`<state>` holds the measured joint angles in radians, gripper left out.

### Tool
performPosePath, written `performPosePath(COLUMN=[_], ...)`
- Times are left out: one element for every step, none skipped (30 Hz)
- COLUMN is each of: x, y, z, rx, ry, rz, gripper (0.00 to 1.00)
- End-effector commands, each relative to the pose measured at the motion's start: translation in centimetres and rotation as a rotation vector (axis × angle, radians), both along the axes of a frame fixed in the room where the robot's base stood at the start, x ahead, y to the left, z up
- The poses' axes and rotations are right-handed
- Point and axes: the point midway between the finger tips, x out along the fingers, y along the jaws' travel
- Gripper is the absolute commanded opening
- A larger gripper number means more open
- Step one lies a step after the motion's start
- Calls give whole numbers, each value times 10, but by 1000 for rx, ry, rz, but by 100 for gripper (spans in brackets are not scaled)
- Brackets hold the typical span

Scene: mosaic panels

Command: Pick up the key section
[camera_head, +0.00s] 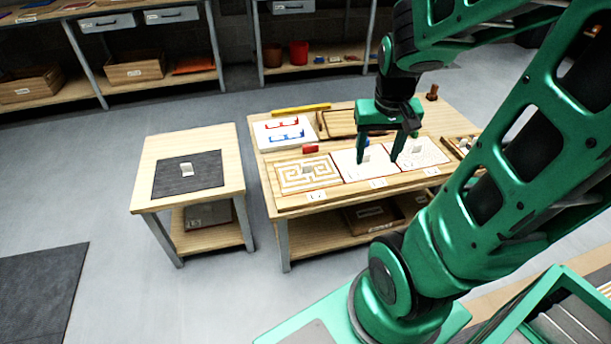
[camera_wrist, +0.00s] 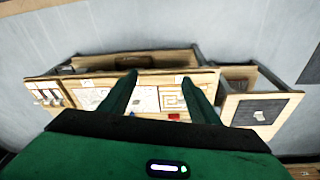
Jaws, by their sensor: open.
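Three square mosaic panels lie in a row on the wooden workbench, each with a small pale block at its middle. The left one, with a tan-and-white maze-like key pattern (camera_head: 295,181), looks like the key section. The middle panel (camera_head: 352,172) is mostly white, and the right one (camera_head: 432,153) has a fine pattern. My gripper (camera_head: 378,158) is open and empty, fingers pointing down, appearing over the middle panel. In the wrist view the key section (camera_wrist: 172,99) shows beside the right finger of my gripper (camera_wrist: 160,77), partly hidden by it.
A small side table (camera_head: 222,160) stands left of the bench, with a dark mat (camera_head: 205,181) bearing a pale block. A red block (camera_head: 310,149), a white board (camera_head: 270,138) and a wooden tray (camera_head: 340,124) lie behind the panels. Grey floor separates the tables.

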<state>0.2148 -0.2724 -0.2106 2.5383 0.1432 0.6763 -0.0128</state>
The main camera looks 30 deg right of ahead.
Motion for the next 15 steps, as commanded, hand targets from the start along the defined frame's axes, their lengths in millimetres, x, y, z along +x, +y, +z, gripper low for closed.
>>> performPosePath(x=[19, 31, 46, 58, 69, 84, 95, 106, 119, 130, 140, 153, 163, 172, 183], y=[-7, -11, -16, -20, -23, -28, -30, -33, -36, -39, -41, -43, -44, -46, -47], z=[-12, -17, -25, -30, -36, -44, -50, -56, -65, -71, -78, -86, -93, -100, -109], rx=[-22, -36, -55, -70, -83, -100, -112, -123, -139, -151, -162, -174, -184, -194, -207], ry=[-17, -35, -58, -77, -95, -119, -138, -157, -181, -201, -220, -245, -266, -285, -311], rz=[12, 20, 30, 36, 44, 55, 63, 70, 81, 88, 96, 107, 114, 121, 131], gripper=[56, 56, 56, 56, 56, 56, 56, 56, 56, 56, 56, 56, 56, 56, 56])
